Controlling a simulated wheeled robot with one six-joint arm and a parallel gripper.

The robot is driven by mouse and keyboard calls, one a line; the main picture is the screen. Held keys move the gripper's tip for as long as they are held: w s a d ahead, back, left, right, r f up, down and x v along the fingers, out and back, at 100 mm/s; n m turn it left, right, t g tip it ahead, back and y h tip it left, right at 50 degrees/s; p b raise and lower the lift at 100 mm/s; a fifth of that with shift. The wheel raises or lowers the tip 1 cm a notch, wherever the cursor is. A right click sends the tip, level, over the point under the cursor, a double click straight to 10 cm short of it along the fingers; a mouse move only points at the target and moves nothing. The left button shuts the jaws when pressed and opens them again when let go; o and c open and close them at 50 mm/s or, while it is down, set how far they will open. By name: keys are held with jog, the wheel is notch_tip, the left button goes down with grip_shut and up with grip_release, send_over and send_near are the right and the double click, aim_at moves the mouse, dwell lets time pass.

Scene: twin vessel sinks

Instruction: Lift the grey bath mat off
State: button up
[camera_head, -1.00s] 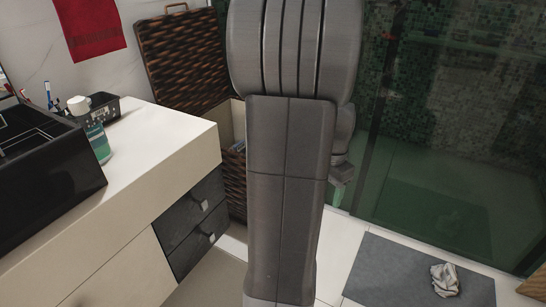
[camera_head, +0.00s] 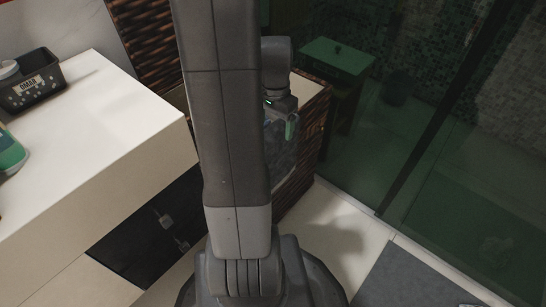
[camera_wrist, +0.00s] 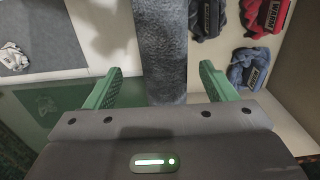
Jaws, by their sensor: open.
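A fuzzy grey mat-like strip (camera_wrist: 160,50) runs down the middle of the wrist view, over the laundry basket. A grey-blue fabric (camera_head: 280,145) shows below my gripper in the head view and looks like the same piece. My gripper (camera_wrist: 162,86) is open, its green fingers on either side of the strip, with nothing held. Whether they touch it I cannot tell. In the head view my gripper (camera_head: 291,127) is above the basket, partly hidden by my arm. A flat grey mat (camera_head: 420,278) lies on the floor at lower right.
The wicker basket (camera_head: 305,170) holds dark, red and blue labelled bundles, including a red one (camera_wrist: 267,16). A crumpled pale cloth (camera_wrist: 14,57) lies on the floor mat. The white counter (camera_head: 90,130) stands left, glass shower panels right. Some pale floor is clear.

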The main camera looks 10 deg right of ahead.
aim_at(280, 153)
jog(key=shift+w+a+f+b, duration=0.15)
jog(key=shift+f+b, duration=0.65)
jog(key=shift+f, duration=0.75)
jog(key=shift+a+f+b, duration=0.1)
jog(key=shift+f+b, duration=0.65)
jog(key=shift+f, duration=0.75)
jog(key=shift+r, duration=0.1)
jog(key=shift+c, duration=0.2)
grip_shut()
jog(key=shift+r, duration=0.2)
